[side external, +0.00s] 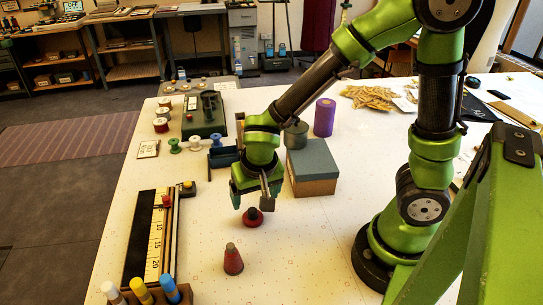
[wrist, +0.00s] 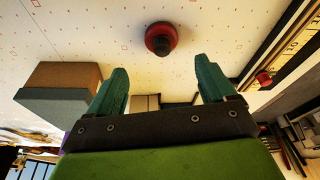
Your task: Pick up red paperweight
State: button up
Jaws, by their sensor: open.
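The red paperweight (side external: 252,218) is a round red disc with a dark knob, standing on the white table. In the wrist view the paperweight (wrist: 161,38) lies beyond the fingertips, roughly in line with the gap between them. My gripper (side external: 254,200) is open and points down just above the paperweight in the side view. In the wrist view my gripper (wrist: 162,82) shows two teal fingers spread wide with nothing between them.
A grey-lidded box (side external: 312,168) stands close right of my gripper. A ruler board (side external: 152,235) lies left. A marker holder (side external: 158,296) stands in front. The table right of the cone is clear.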

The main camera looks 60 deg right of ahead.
aim_at(252, 210)
jog(key=x, duration=0.7)
jog(key=shift+a+f, duration=0.2)
jog(key=shift+a, duration=0.05)
jog(key=c, duration=1.3)
